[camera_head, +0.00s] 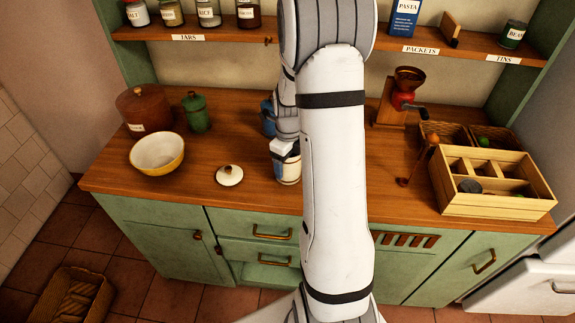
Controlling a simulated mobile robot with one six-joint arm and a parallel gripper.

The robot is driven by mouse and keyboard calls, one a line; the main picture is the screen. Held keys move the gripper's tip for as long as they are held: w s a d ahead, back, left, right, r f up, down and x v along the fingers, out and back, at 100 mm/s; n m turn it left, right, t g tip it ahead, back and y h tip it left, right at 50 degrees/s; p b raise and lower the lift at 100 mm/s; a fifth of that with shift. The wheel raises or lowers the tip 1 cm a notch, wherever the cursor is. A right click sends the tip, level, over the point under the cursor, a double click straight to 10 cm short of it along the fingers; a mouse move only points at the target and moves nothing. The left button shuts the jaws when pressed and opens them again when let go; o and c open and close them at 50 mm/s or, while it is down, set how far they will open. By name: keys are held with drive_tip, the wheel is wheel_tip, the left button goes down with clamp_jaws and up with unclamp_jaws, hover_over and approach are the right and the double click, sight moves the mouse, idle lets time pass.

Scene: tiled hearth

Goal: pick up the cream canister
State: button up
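The cream canister (289,172) stands upright on the wooden counter, near its front edge and just left of my arm. Its upper part is partly covered by my gripper (284,150), which is right at its top. My arm hides part of the gripper, so I cannot tell whether the fingers are open or shut, or whether they touch the canister. A cream lid (229,175) with a brown knob lies on the counter to the left of the canister.
A blue object (267,118) stands close behind my gripper. A yellow bowl (157,153), a brown pot (143,110) and a green canister (196,112) are at left. A wooden divided crate (492,205) and a coffee grinder (400,97) are at right. A shelf (200,33) runs above.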

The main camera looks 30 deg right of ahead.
drive_tip(key=c, duration=0.7)
drive_tip(key=shift+r, duration=0.1)
